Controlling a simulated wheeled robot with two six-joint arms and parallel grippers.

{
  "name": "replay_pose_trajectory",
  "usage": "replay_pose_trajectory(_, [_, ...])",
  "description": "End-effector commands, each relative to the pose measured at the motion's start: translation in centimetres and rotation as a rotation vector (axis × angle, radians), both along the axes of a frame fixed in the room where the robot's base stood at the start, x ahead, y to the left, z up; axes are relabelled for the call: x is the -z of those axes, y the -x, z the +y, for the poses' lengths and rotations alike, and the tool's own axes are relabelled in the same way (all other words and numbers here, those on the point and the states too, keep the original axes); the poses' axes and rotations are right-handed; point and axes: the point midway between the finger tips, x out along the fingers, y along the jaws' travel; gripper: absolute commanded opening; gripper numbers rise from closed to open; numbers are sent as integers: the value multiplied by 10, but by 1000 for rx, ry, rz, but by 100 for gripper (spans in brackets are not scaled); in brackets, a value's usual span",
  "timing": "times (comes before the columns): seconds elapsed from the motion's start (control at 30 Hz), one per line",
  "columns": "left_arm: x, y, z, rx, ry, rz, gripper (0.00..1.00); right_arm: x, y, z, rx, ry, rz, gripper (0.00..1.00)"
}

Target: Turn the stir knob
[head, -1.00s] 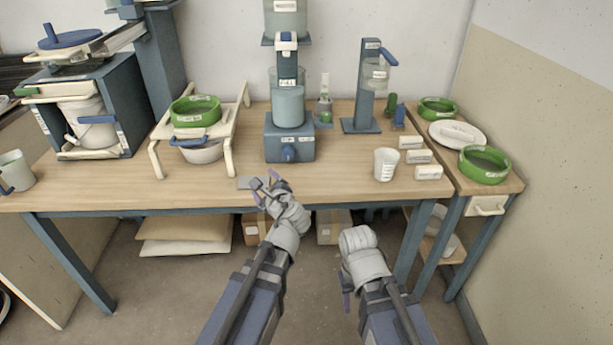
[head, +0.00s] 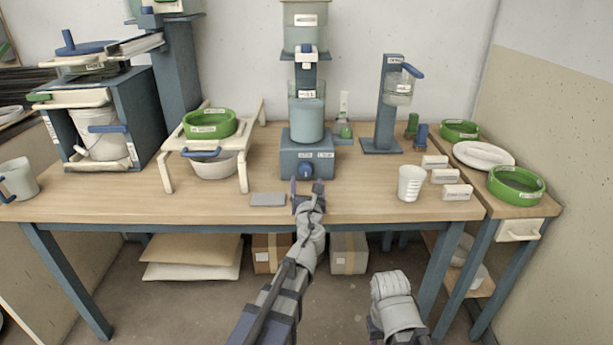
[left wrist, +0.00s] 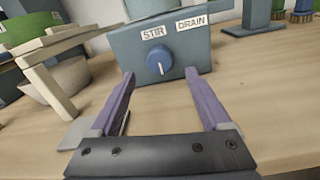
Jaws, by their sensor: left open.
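The stir knob (head: 305,172) is a round blue knob on the front of a blue-grey mixer base (head: 323,160). In the left wrist view the knob (left wrist: 159,61) bears a white pointer line that stands nearly upright. The labels STIR (left wrist: 153,33) and DRAIN (left wrist: 191,23) sit above it. My left gripper (head: 308,187) is open just in front of the knob. In the left wrist view its two purple fingers (left wrist: 158,88) are spread to either side below the knob, apart from it. My right gripper is hidden below my right wrist in the head view.
A clear container (head: 307,118) stands on the mixer base. A white cup (head: 411,183) and several small white blocks stand to the right. A white rack (head: 167,170) with a green sieve (head: 210,124) is to the left. A grey flat plate (head: 267,199) lies near the front edge.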

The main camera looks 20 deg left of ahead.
Motion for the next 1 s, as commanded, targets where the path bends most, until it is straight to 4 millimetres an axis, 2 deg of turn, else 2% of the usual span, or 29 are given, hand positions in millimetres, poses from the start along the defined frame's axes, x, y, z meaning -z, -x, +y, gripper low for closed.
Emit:
replay_pose_trajectory(0.03, [0,-11,3,-2,1,-1,81,0,0,0,0,0,0,50])
replay_pose_trajectory(0.1, [0,-22,6,-2,1,-1,81,0,0,0,0,0,0,50])
replay_pose_trajectory(0.3, [0,-46,14,-1,2,-1,81,0,0,0,0,0,0,50])
replay_pose_trajectory(0.6, [0,-49,16,-1,2,-1,81,0,0,0,0,0,0,50])
replay_pose_trajectory(1.0, [0,-49,15,-1,2,-1,37,0,0,0,0,0,0,50])
